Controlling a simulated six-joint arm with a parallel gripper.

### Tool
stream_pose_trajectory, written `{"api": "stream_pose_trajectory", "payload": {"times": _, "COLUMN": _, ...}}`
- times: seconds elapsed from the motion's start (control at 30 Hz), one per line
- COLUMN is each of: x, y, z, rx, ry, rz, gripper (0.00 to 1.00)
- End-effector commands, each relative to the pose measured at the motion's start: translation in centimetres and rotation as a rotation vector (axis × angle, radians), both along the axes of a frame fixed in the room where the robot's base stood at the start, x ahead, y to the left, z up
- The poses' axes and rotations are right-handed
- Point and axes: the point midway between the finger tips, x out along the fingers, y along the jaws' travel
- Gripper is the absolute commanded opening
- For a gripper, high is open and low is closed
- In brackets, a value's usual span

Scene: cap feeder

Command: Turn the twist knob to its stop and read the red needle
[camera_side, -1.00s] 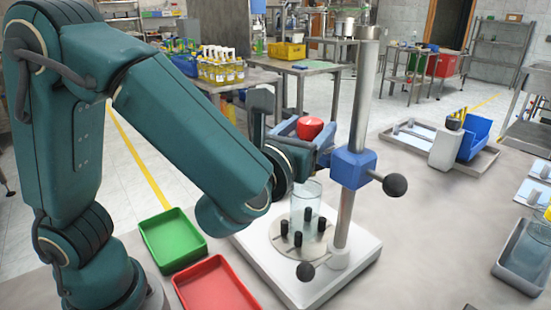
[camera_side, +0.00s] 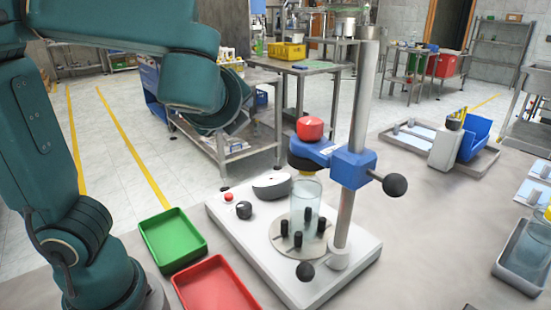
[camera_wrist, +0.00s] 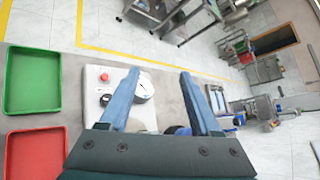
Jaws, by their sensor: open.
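A small black knob (camera_side: 244,209) with a light mark sits on the white base of the stand; it also shows in the wrist view (camera_wrist: 105,99). A round white dial (camera_side: 272,186) stands beside it. In the wrist view the dial (camera_wrist: 146,90) is partly hidden by the left finger, and I cannot make out a red needle. A red cap-shaped head (camera_side: 310,128) sits above the bottle (camera_side: 306,192). My gripper (camera_wrist: 158,72) is open and empty, raised clear of the stand. Its fingers cannot be made out in the side view.
A red button (camera_side: 228,197) is beside the knob. A steel post (camera_side: 362,100) carries a blue clamp (camera_side: 352,168) with a black ball handle. Black pegs surround the bottle. Green (camera_side: 172,240) and red (camera_side: 216,287) trays lie left of the base. The right tabletop has bare room.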

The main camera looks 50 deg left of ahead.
Motion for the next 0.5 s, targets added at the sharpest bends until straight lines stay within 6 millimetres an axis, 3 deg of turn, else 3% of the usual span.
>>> {"api": "stream_pose_trajectory", "payload": {"times": 0.23, "x": -3.4, "y": 0.6, "z": -1.1, "rx": -0.366, "ry": -0.102, "rz": 0.280, "gripper": 0.64}}
{"api": "stream_pose_trajectory", "payload": {"times": 0.5, "x": -6.3, "y": -1.1, "z": -1.2, "rx": -0.748, "ry": -0.224, "rz": 0.559, "gripper": 0.64}}
